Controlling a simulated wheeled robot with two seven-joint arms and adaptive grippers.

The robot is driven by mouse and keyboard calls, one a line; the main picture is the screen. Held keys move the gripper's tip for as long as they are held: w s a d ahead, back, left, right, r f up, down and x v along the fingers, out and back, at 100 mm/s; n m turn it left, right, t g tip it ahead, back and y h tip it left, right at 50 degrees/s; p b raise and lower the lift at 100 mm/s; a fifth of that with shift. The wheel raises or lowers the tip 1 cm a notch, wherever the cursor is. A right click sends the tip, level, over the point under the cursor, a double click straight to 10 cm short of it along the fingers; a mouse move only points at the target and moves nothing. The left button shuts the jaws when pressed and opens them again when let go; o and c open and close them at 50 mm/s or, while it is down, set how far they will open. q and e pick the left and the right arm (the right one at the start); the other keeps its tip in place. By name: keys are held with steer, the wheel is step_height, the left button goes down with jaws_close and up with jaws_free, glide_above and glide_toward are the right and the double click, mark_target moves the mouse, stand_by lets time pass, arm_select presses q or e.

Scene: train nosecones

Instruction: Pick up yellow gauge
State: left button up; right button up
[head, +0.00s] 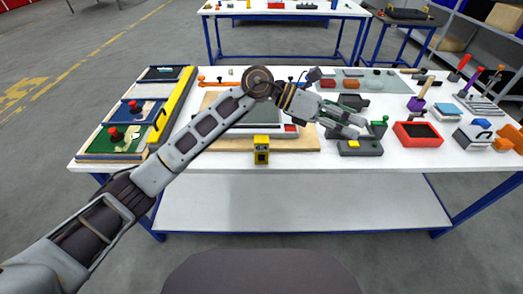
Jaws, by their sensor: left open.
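A small yellow block-shaped device with a dark face, which looks like the yellow gauge (261,150), stands upright at the front edge of the white table (215,161). My left arm reaches across the table from the left, passing behind and above the device. My left gripper (359,128) is open, to the right of the device and apart from it. It is over or just behind a dark grey fixture (361,148) with a small yellow part. I cannot tell whether it holds anything between its fingers. My right gripper is not in view.
A long yellow level-like bar (177,97) and board panels with red knobs (115,134) are on the left. A red tray (417,134) and several tools crowd the right. A flat board (308,141) lies beneath my arm. The front strip beside the yellow device is clear.

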arm_select(q)
step_height(320, 180, down, 4)
steer(key=w+a+m+y, duration=0.2)
steer(key=a+y, duration=0.1)
steer(key=y, duration=0.1)
steer(key=t+y, duration=0.4)
steer(key=y, duration=0.6)
glide_above(262, 137)
steer(key=shift+s+a+f, duration=0.1)
steer(key=shift+f, duration=0.15)
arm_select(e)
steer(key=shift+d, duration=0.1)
arm_select(q)
step_height(262, 137, down, 9)
steer(key=shift+r, duration=0.2)
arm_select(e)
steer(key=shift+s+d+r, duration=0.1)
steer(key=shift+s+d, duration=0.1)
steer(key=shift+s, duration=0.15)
